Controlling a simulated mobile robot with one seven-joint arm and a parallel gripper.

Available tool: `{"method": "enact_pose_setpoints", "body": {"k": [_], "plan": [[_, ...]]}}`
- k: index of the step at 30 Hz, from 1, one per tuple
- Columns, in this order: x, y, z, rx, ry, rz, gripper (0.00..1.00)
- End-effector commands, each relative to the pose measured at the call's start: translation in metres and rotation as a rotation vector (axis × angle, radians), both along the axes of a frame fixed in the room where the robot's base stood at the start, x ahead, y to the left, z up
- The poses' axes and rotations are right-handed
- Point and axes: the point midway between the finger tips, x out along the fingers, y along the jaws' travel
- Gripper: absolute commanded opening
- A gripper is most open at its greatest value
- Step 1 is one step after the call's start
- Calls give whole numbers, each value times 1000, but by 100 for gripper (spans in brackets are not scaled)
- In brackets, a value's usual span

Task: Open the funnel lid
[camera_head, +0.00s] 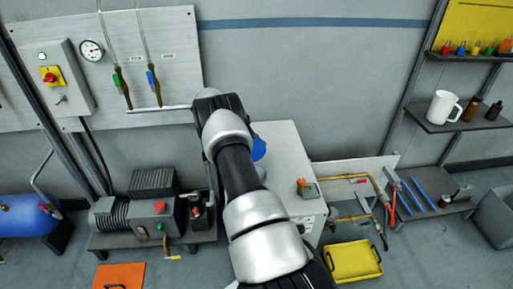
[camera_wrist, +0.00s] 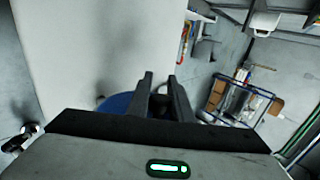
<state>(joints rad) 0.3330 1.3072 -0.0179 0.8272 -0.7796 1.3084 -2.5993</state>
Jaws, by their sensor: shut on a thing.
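The funnel lid is a round blue disc; part of it shows in the wrist view (camera_wrist: 115,103), behind and left of my fingers. In the head view a blue edge of it (camera_head: 259,149) shows just right of my arm, by the top of a pale cabinet (camera_head: 285,150). My gripper (camera_wrist: 161,88) has its two dark fingers a small distance apart, with a dark part between them near their base, which looks like the lid's handle. My arm hides the gripper and most of the lid in the head view. I cannot tell how far the lid is tilted.
An orange-topped part (camera_head: 306,188) sits on the cabinet's right side. A compressor (camera_head: 140,217) stands left of my arm, and a yellow case (camera_head: 353,261) lies on the floor to the right. A shelf (camera_head: 440,122) with a white jug (camera_head: 441,107) is at the right.

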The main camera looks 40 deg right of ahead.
Motion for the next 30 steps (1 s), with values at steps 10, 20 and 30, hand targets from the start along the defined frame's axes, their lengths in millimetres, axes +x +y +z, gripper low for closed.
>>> {"method": "enact_pose_setpoints", "body": {"k": [10, 20, 30], "plan": [[0, 0, -1, 4, 4, 1, 0], [0, 0, 0, 3, 5, 0, 37], [9, 12, 14, 3, 2, 2, 37]]}}
